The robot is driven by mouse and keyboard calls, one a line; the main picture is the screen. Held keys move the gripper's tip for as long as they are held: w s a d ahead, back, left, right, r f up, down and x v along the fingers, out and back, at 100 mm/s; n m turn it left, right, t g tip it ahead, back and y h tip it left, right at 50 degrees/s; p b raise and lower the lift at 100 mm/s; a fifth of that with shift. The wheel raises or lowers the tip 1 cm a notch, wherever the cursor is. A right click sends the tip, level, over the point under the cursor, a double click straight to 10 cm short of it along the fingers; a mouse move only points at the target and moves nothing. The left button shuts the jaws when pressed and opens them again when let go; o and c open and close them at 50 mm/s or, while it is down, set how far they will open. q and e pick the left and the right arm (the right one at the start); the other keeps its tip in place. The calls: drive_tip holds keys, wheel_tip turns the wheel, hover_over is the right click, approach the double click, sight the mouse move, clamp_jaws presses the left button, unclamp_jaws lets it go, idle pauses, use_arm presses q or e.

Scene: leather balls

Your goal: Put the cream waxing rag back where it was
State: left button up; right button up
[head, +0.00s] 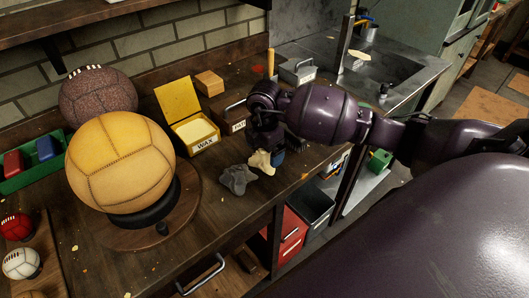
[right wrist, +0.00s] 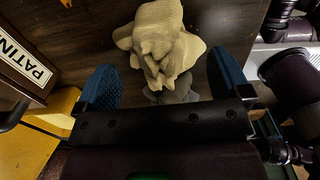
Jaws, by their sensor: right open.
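The cream waxing rag (head: 262,162) lies crumpled on the dark wooden bench, to the right of the wax box. A crumpled grey rag (head: 238,180) lies beside it, nearer the front edge. My right gripper (head: 268,148) is low over the bench at the cream rag, partly hidden by its own arm. In the right wrist view, the cream rag (right wrist: 160,35) shows ahead of and between the spread blue fingers of my right gripper (right wrist: 163,80). There is a gap on both sides, and a bit of grey shows behind it. My left gripper is not in view.
An open yellow wax box (head: 202,141) and a dark labelled box (head: 231,116) stand behind the rags. A large tan ball (head: 122,160) sits on a round stand at left. Bare bench (head: 215,225) lies in front. A sink (head: 385,68) is at back right.

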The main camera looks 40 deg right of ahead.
wheel_tip(320, 180, up, 10)
drive_tip(key=shift+r+p, duration=0.2)
drive_tip(key=shift+p, duration=0.15)
idle(0.4)
